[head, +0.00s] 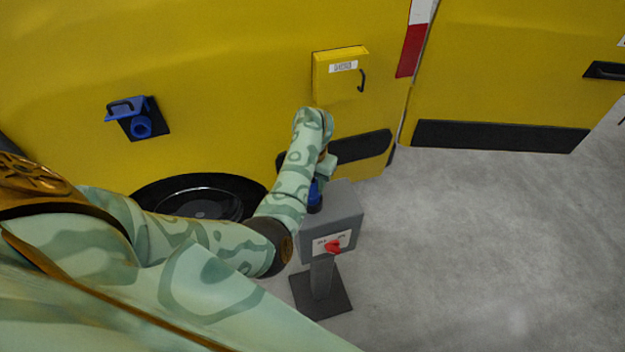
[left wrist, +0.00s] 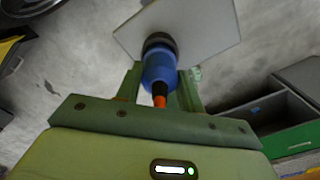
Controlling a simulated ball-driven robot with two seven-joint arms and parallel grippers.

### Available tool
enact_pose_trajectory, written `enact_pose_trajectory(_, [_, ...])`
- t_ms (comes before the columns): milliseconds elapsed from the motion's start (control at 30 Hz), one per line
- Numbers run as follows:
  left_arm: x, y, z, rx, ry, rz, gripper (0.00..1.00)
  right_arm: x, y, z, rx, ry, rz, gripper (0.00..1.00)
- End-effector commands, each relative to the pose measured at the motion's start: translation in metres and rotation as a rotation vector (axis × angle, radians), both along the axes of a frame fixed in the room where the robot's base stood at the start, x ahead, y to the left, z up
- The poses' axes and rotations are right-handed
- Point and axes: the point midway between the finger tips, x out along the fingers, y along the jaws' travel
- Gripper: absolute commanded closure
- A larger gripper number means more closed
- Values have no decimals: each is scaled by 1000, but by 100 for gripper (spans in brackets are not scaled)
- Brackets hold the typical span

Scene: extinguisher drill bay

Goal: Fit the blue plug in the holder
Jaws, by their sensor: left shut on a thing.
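The blue plug (head: 314,197) is upright at the top of the grey pedestal (head: 347,205), its dark end down at the box's top face. In the left wrist view the plug (left wrist: 158,68) sits between the fingers of my left gripper (left wrist: 160,76), which is shut on it. Its black collar faces a pale plate, and an orange part shows at its near end. I cannot tell whether its tip is inside an opening. A blue fitting (head: 141,126) with a raised lid is on the yellow vehicle's side, but which part is the holder is unclear. My right gripper is out of view.
The pedestal has a red switch (head: 333,247) on its front and stands beside the yellow vehicle (head: 230,60). A yellow box (head: 335,85) juts from the vehicle. The concrete floor at right is clear.

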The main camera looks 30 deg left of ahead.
Motion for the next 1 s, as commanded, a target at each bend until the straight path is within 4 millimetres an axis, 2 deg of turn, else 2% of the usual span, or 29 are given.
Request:
enact_pose_trajectory(667, [0, 0, -14, 0, -1, 0, 90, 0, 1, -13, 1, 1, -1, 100])
enact_pose_trajectory(867, [0, 0, -13, 0, -1, 0, 90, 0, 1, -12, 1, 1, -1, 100])
enact_pose_trajectory(900, [0, 0, -13, 0, -1, 0, 54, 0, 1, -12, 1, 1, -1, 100])
enact_pose_trajectory(967, [0, 0, -13, 0, -1, 0, 37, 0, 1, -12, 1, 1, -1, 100])
enact_pose_trajectory(1000, [0, 0, -13, 0, -1, 0, 37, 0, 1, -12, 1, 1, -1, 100])
